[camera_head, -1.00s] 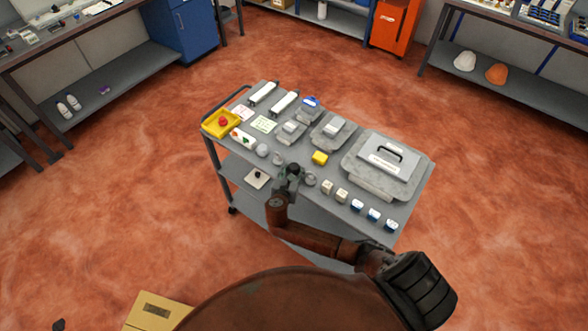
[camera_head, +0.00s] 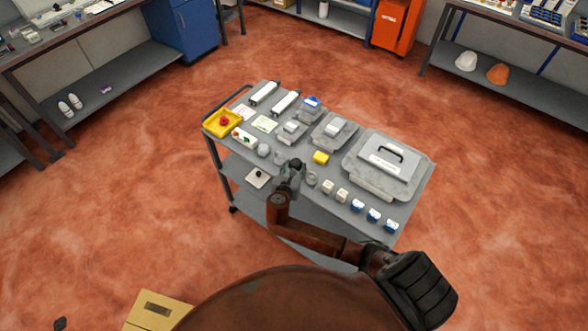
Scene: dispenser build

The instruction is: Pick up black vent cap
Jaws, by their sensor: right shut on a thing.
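My right gripper (camera_head: 292,168) is at the front edge of the grey cart's top, between small grey round parts. It is shut, with a small dark piece, the black vent cap (camera_head: 295,162), at its fingertips. The cap is mostly hidden by the fingers and very small here, so I cannot tell whether it is clear of the cart top. My left gripper is not in view.
The cart top (camera_head: 230,110) is crowded. A grey round part (camera_head: 312,179) sits close right of the gripper.

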